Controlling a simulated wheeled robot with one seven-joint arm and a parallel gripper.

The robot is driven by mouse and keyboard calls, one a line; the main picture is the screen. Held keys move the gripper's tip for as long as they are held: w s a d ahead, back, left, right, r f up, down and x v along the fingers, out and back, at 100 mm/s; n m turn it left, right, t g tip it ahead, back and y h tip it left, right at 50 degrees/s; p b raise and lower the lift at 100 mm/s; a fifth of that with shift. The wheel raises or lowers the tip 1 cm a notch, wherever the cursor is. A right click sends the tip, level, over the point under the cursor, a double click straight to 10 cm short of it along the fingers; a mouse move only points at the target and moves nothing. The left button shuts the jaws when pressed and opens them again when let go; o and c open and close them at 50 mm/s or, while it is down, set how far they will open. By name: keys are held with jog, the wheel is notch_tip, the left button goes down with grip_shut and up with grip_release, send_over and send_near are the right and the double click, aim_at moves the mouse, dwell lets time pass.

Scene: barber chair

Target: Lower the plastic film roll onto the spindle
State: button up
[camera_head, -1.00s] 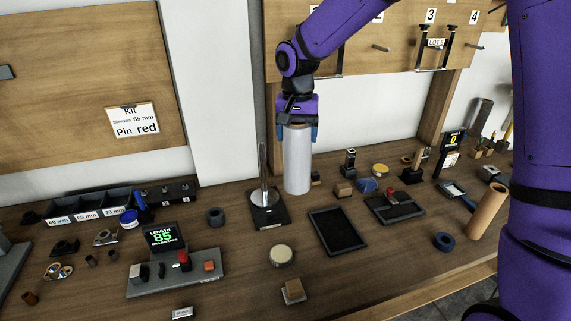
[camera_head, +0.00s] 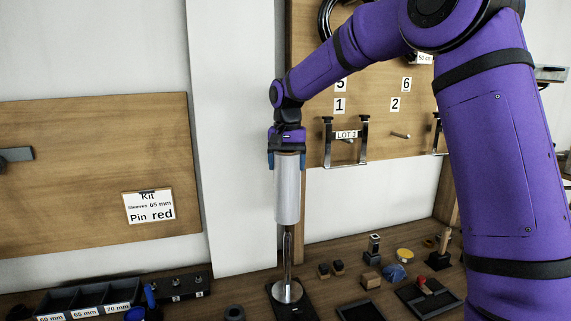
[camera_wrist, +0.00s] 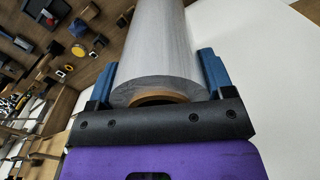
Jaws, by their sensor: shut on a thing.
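The plastic film roll (camera_head: 287,190) is a pale grey, upright cylinder. My gripper (camera_head: 286,160) is shut on its upper end, with one blue finger on each side. In the wrist view the roll (camera_wrist: 160,50) fills the middle between the fingers, and its brown core shows at the near end. The spindle (camera_head: 287,250) is a thin metal rod on a round plate with a dark square base. The roll hangs above the spindle and looks roughly in line with it in the head view. Whether the rod's tip is inside the core is hidden.
A black tray (camera_head: 360,311) and small wooden blocks stand to the right of the spindle. A dark ring (camera_head: 234,313) and labelled bins (camera_head: 88,297) are to the left. A pegboard with a LOT 3 holder (camera_head: 346,135) is behind on the right.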

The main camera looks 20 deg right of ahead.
aim_at(287, 242)
jog(key=shift+f, duration=12.75)
jog(key=shift+s+d+f, duration=0.1)
jog(key=shift+s+f, duration=0.15)
jog(key=shift+f, duration=0.25)
jog(key=shift+s+f, duration=0.2)
jog(key=shift+f, duration=0.25)
jog(key=o, duration=1.7)
jog(key=r, duration=1.2)
jog(key=shift+w+r, duration=0.3)
jog(key=shift+w, duration=0.05)
jog(key=shift+r, duration=0.1)
